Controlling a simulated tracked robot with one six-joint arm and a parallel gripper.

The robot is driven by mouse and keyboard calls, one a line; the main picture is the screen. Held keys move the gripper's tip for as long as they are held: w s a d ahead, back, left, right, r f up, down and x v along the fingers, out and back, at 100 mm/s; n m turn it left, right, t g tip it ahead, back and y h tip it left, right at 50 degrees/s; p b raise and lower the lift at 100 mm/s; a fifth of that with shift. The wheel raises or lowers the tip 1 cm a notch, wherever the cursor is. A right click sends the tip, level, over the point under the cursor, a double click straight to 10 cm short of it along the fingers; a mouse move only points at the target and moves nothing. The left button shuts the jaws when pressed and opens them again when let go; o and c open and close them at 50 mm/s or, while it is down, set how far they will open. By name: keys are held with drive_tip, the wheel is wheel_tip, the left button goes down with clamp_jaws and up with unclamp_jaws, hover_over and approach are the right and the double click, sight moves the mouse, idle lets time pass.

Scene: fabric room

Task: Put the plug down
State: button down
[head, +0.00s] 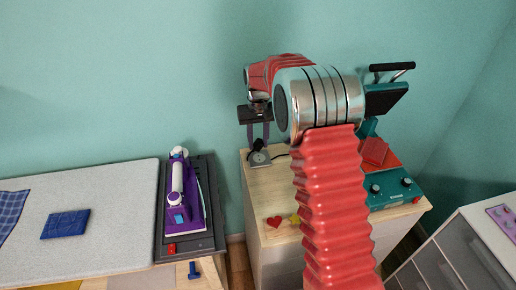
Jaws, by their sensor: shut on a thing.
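My gripper (259,141) is at the top middle of the head view, pointing down over the left back part of the wooden cabinet top (268,184). Its two dark fingers are shut on the plug (258,158), a dark grey piece with a paler round face. A thin dark cable (281,156) runs from the plug to the right and goes out of sight behind my red arm. I cannot tell whether the plug touches the cabinet top or hangs just above it.
A teal machine (393,188) with knobs stands at the cabinet's right. A red heart (274,222) and a yellow piece lie near its front. Left, across a gap, a purple iron (182,200) rests on a dark stand beside an ironing board (110,197) with folded blue cloth (65,224).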

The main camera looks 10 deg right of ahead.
drive_tip(key=s, duration=1)
drive_tip(key=shift+s+d+r, duration=0.15)
drive_tip(key=shift+d+r, duration=0.2)
drive_tip(key=shift+r, duration=0.1)
drive_tip(key=shift+s, duration=0.1)
